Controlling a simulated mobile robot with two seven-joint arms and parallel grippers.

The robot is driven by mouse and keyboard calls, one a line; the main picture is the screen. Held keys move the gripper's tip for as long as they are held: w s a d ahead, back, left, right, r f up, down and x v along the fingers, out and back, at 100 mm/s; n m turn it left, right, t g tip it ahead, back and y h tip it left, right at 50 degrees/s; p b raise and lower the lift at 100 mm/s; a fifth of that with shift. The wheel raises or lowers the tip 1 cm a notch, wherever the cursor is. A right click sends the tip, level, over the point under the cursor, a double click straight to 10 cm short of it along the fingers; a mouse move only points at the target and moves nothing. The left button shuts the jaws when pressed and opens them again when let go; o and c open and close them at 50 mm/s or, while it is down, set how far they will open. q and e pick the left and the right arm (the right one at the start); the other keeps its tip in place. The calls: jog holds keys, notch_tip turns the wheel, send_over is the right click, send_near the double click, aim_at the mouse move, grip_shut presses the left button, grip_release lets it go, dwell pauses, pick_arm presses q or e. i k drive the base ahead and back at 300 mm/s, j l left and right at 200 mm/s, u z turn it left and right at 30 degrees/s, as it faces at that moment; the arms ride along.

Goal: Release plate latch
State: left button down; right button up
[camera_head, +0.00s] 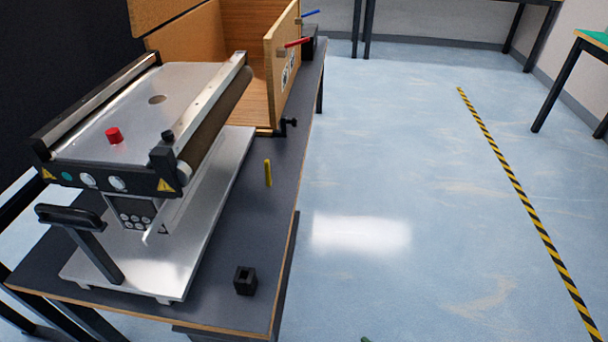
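A mini conveyor with a silver top plate (178,99) stands on the dark table at the left. A red knob (114,135) sits upright on the plate, near a round hole in it. A black lever handle (70,217) rises at the front left above the grey base plate (187,253). I cannot tell which of these parts is the plate latch. Neither of my grippers is in view.
A wooden box (280,72) with red and blue levers stands behind the conveyor. A yellow peg (268,173) and a small black block (245,281) are on the table (225,303). The floor (430,160) to the right is open, with a striped line.

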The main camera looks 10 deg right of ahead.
aim_at(267, 162)
jog(key=i+l+z, duration=0.15)
jog(key=l, duration=0.45)
jog(key=i+l+z, duration=0.25)
jog(key=i, duration=0.25)
jog(key=l, duration=0.1)
